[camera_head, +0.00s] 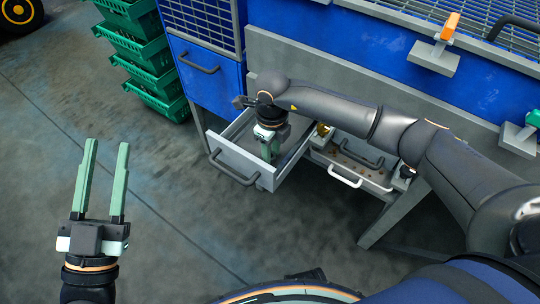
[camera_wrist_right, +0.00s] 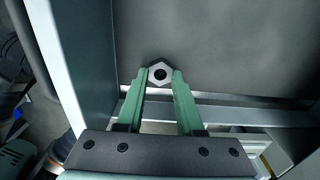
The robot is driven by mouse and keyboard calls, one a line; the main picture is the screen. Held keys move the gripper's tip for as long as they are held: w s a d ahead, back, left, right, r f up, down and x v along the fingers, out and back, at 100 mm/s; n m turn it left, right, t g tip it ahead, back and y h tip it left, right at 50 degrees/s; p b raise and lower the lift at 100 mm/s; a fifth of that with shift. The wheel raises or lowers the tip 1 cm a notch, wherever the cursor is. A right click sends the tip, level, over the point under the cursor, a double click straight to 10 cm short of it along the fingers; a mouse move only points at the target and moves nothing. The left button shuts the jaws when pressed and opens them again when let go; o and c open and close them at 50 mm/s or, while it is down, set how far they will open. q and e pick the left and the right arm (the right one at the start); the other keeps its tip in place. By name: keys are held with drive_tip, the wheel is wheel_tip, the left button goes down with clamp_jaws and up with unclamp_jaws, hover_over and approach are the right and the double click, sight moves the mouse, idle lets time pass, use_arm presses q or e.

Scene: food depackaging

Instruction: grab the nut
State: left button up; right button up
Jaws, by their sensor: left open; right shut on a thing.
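The nut is a small grey hexagon with a dark round hole; it shows in the right wrist view (camera_wrist_right: 160,73) between the fingertips. My right gripper (camera_wrist_right: 161,76) is shut on the nut, with a green finger on either side of it. In the head view my right gripper (camera_head: 270,152) reaches down into the open drawer (camera_head: 240,160), and the nut is hidden there. The drawer's grey floor lies behind the nut in the wrist view; I cannot tell whether the nut touches it. My left gripper (camera_head: 103,185) is open and empty over the floor at the left.
The drawer's walls stand close around my right gripper. A box with a white handle (camera_head: 345,177) is right of the drawer, under the blue workbench (camera_head: 360,45). Green crates (camera_head: 150,60) are stacked at the upper left. The floor at centre left is clear.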

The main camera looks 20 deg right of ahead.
clamp_jaws()
